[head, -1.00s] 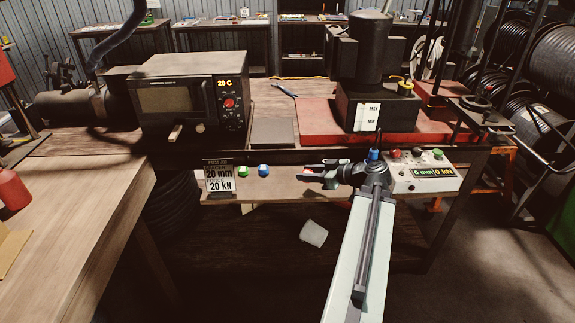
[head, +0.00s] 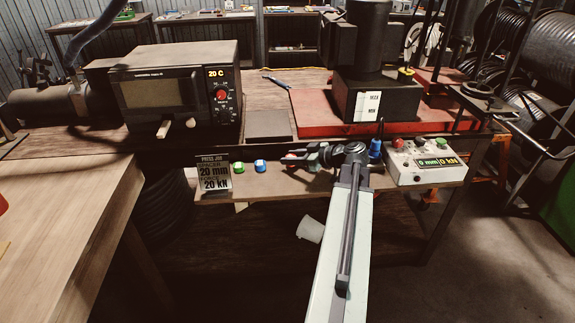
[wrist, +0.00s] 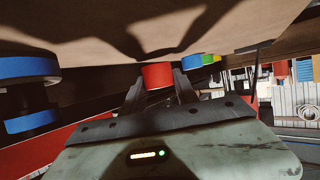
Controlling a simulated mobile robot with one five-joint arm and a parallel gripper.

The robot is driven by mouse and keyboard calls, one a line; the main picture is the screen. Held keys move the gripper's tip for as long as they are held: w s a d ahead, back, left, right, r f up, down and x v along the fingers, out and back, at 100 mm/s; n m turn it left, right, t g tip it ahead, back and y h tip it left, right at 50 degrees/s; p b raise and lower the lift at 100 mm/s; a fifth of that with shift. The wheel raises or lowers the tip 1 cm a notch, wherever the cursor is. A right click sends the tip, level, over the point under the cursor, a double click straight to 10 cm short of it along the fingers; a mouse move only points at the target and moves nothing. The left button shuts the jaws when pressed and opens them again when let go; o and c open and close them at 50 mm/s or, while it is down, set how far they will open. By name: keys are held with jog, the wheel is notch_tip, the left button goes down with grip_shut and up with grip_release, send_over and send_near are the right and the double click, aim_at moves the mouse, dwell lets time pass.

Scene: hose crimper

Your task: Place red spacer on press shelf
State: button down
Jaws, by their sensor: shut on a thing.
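The red spacer (wrist: 157,75) sits between the two fingers of my gripper (wrist: 160,86) in the wrist view, and they are shut on it. In the head view my gripper (head: 304,157) points left over the press shelf (head: 270,184), and only a bit of the red spacer (head: 290,158) shows. The spacer is at or just above the shelf surface; I cannot tell if it touches. The green spacer (head: 239,168) and the blue spacer (head: 260,166) stand on the shelf to the left of my gripper.
A sign (head: 214,173) reading 20 mm, 20 kN stands at the shelf's left end. A blue-topped part (head: 375,148) and a control box (head: 426,162) are to the right. The press (head: 372,95) stands behind on a red base.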

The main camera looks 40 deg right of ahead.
jog(key=shift+w+a+f, duration=0.1)
jog(key=shift+a+f, duration=0.1)
jog(key=shift+f, duration=0.4)
jog(key=c, duration=1.4)
grip_release()
jog(key=shift+f, duration=0.1)
jog(key=o, duration=0.5)
jog(key=shift+c, duration=0.2)
jog(key=shift+r, duration=0.25)
jog(key=p+v, duration=0.5)
jog(key=v, duration=0.6)
jog(key=shift+r, duration=0.15)
jog(key=shift+s+d, duration=0.15)
jog(key=shift+s, duration=0.35)
